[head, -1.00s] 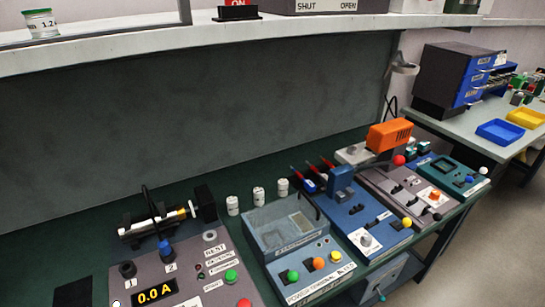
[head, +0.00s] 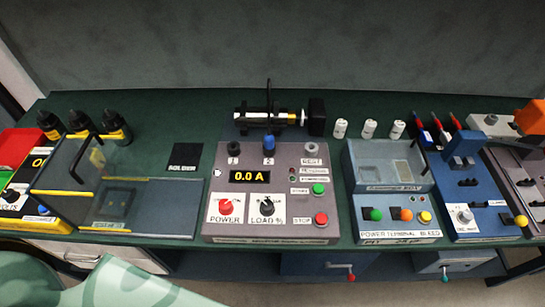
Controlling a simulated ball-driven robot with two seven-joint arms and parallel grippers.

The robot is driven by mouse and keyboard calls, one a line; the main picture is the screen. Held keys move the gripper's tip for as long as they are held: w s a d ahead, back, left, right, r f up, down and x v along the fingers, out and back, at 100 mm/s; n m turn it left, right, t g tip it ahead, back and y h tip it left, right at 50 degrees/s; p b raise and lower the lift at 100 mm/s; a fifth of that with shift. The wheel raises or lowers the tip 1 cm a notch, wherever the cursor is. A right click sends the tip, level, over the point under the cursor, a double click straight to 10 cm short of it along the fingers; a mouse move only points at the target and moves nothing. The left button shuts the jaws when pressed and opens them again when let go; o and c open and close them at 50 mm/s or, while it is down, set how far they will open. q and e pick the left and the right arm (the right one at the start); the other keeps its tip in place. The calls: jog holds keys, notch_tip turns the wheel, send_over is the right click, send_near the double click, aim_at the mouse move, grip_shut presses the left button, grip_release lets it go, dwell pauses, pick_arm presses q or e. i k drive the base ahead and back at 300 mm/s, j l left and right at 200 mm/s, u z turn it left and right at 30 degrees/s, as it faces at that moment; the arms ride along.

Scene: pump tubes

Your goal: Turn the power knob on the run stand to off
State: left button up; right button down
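The run stand (head: 210,185) is a grey-mauve sloped panel in the middle of the bench in the head view. Its power knob (head: 226,207) is red and sits on a white label reading POWER at the panel's lower left. Its pointer direction is too small to tell. The black LOAD % knob (head: 267,208) is just to its right. The display (head: 250,177) above them reads 0.0 A. Neither of my grippers is in view, and nothing covers the knob.
A green START button (head: 318,188) and red STOP button (head: 321,219) are right of the knobs. A cylindrical tube (head: 268,118) lies behind the panel. A clear-walled box (head: 95,195) stands left, a blue-grey station (head: 398,232) right. A pale green patterned shape (head: 120,285) fills the lower left.

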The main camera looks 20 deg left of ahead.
aim_at(226, 207)
jog(key=i+j+u, duration=0.1)
jog(key=u, duration=1)
